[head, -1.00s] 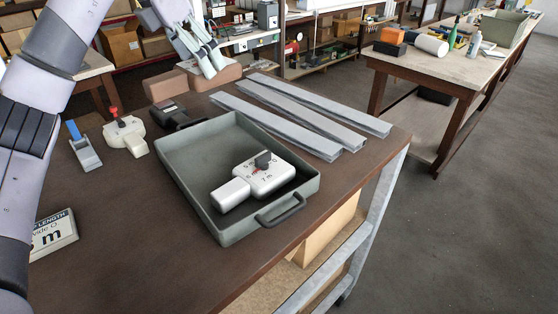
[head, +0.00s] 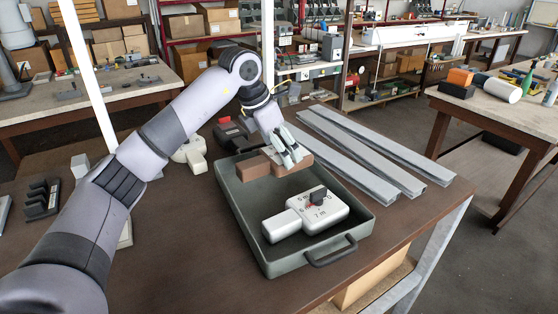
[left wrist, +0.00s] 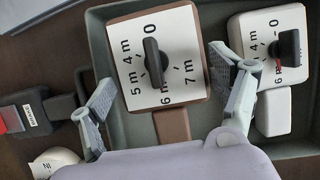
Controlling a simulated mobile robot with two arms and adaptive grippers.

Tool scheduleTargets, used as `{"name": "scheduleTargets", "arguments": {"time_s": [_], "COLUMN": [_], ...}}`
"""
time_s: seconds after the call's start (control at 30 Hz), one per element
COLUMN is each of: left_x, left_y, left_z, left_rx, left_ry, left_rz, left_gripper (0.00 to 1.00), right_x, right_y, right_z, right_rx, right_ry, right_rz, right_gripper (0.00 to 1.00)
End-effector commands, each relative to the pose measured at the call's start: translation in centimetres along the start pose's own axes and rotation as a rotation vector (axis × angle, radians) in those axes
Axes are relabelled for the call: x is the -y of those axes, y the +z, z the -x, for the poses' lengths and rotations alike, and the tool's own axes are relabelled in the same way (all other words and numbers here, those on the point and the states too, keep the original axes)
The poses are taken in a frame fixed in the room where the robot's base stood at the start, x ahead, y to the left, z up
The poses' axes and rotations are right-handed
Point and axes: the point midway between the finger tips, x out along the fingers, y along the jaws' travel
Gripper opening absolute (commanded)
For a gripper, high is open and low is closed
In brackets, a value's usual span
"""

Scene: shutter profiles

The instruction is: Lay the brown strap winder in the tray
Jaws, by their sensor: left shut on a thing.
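The brown strap winder (head: 252,168) is at the far end of the grey-green tray (head: 262,250). In the left wrist view the brown winder (left wrist: 187,75) shows a white dial face with a black knob and a brown narrower part. My left gripper (head: 293,160) is shut on it; in the left wrist view the gripper's fingers (left wrist: 165,112) stand either side of it. I cannot tell whether its underside touches the tray floor. A white winder (head: 334,206) lies in the tray's near half, and also shows in the left wrist view (left wrist: 275,104). My right gripper is not in view.
Grey shutter profiles (head: 372,155) lie right of the tray. A black winder with red (head: 232,132) and a cream winder (head: 190,150) lie beyond its left side. A black rack (head: 40,200) stands at far left. The tray handle (head: 331,252) faces the near edge.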

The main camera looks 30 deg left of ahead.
Motion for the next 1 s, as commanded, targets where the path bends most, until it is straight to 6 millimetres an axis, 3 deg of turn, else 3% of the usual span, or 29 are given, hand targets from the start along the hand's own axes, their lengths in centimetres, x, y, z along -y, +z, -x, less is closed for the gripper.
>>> {"name": "scheduleTargets", "arguments": {"time_s": [0.37,0.77,0.8,1.0], "left_x": [0.0,0.0,0.0,0.0], "left_y": [-1.6,-1.8,-1.8,-1.8], "left_z": [-3.7,-4.3,-4.2,-4.2], "left_rx": [0.002,0.002,0.001,0.001], "left_ry": [0.0,0.001,0.001,0.001], "left_rz": [0.0,0.0,0.0,0.0], "left_gripper": [0.46,0.46,0.85,0.98], "right_x": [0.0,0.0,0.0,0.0], "right_y": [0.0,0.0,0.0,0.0], "right_z": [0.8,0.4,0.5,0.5], "right_rx": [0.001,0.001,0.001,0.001], "right_ry": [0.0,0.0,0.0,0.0], "right_rz": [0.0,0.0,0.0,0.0], "right_gripper": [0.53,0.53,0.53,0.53]}}
